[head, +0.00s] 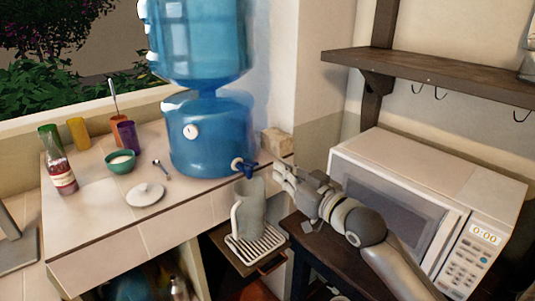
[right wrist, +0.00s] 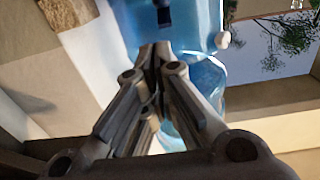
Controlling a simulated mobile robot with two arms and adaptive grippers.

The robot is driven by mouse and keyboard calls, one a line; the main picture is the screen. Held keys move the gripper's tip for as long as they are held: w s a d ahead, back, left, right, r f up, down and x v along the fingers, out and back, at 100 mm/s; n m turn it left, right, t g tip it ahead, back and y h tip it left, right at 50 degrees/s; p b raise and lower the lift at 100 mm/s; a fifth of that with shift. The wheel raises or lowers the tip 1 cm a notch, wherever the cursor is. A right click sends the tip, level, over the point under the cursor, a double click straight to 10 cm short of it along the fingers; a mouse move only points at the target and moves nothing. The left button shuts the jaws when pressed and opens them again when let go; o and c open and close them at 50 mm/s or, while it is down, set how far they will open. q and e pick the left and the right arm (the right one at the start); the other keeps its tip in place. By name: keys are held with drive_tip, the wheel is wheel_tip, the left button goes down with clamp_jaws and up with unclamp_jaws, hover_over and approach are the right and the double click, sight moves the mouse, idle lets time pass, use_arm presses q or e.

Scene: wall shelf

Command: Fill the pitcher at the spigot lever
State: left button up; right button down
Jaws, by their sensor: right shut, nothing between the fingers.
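The grey pitcher (head: 252,207) stands upright on a slatted drip tray (head: 262,255), below the spigot. The dark blue spigot lever (head: 250,170) sticks out from the low front of the blue water dispenser (head: 212,145). My right gripper (head: 278,173) is shut and empty, just right of the lever and above the pitcher's right side. A small gap seems to lie between fingertips and lever. In the right wrist view the closed fingertips (right wrist: 155,50) point at the blue dispenser (right wrist: 190,25), with a dark blue part (right wrist: 163,14) just beyond them. My left gripper is not in view.
A white microwave (head: 420,190) stands right of my right arm, under a wooden shelf (head: 440,75) with hooks. The tiled counter (head: 105,205) holds a bottle (head: 60,172), a green bowl (head: 121,161), a white lid (head: 146,194) and several coloured cups.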

drive_tip(key=shift+n+y, duration=0.4)
drive_tip(key=shift+y, duration=0.2)
drive_tip(key=r, duration=0.2)
drive_tip(key=s+r, duration=0.1)
drive_tip(key=r, duration=0.1)
drive_tip(key=shift+a, duration=0.25)
drive_tip(key=shift+w, duration=0.1)
drive_tip(key=p, duration=0.3)
hover_over(250, 163)
drive_tip(key=v, duration=0.2)
drive_tip(key=r, duration=0.1)
drive_tip(key=f, duration=0.2)
drive_tip(key=d+f+p, duration=0.1)
drive_tip(key=f, duration=0.1)
drive_tip(key=shift+f, duration=0.1)
